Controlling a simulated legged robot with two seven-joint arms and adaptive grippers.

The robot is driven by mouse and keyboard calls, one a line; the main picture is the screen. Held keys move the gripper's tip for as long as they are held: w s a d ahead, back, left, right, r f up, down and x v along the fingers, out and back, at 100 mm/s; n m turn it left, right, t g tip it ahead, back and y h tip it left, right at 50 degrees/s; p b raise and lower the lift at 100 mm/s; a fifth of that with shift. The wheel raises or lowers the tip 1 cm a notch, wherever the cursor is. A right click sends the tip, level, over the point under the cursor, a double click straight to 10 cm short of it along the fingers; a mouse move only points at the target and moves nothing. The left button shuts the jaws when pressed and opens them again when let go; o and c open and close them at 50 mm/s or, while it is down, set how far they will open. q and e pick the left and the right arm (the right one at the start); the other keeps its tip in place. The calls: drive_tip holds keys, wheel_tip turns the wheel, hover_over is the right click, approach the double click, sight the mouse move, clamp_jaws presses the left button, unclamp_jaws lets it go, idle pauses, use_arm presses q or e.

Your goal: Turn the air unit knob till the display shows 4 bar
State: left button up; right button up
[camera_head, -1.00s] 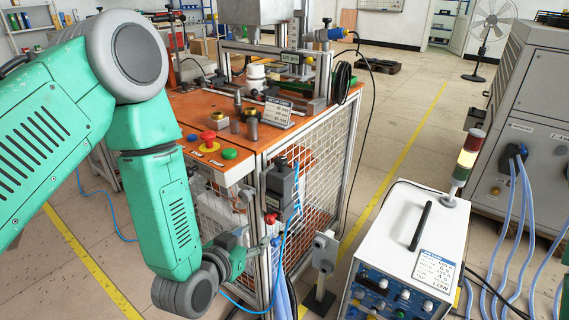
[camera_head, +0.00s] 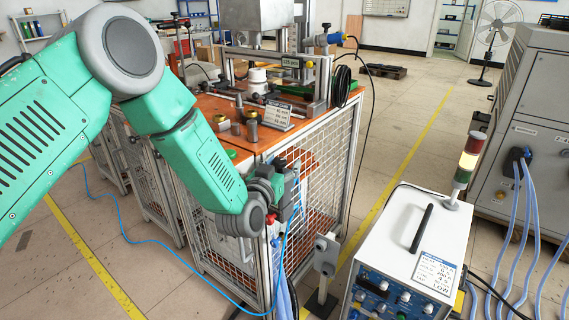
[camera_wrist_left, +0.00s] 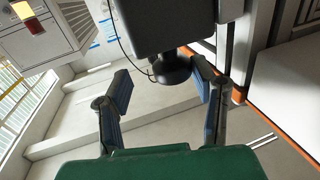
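The air unit (camera_wrist_left: 165,28) is a dark box at the top of the left wrist view. Its round black knob (camera_wrist_left: 173,68) sticks out toward my gripper. My left gripper (camera_wrist_left: 164,84) is open, with one blue-padded finger on each side of the knob. A gap shows on the left; whether the right finger touches the knob I cannot tell. In the head view my left gripper (camera_head: 287,188) is at the front corner of the caged workbench (camera_head: 320,180), and largely hides the unit. The pressure display cannot be seen. My right gripper is not in view.
A blue air hose (camera_head: 283,255) hangs below the gripper. A grey box on a post (camera_head: 326,255) stands close to its right. The white heater unit (camera_head: 405,240) with a signal lamp is further right.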

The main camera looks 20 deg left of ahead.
use_arm(q)
drive_tip(key=shift+w+a, duration=0.1)
drive_tip(key=shift+w, duration=0.35)
drive_tip(key=shift+w+a, duration=0.15)
drive_tip(key=shift+a, duration=0.1)
drive_tip(key=shift+w+a+f, duration=0.1)
drive_tip(key=shift+a, duration=0.55)
drive_tip(key=shift+d, duration=0.35)
drive_tip(key=c, duration=1.1)
drive_tip(key=shift+d, duration=0.25)
clamp_jaws()
drive_tip(key=shift+a+m+g+h, duration=0.2)
drive_tip(key=shift+m+h, duration=0.25)
drive_tip(key=shift+h, duration=0.3)
drive_tip(key=shift+a+m+g+h, duration=0.15)
drive_tip(key=shift+m+h, duration=0.3)
drive_tip(key=shift+h, duration=0.3)
drive_tip(key=shift+d+m+h+b, duration=0.25)
drive_tip(key=shift+m+h, duration=0.25)
drive_tip(key=shift+h, duration=0.3)
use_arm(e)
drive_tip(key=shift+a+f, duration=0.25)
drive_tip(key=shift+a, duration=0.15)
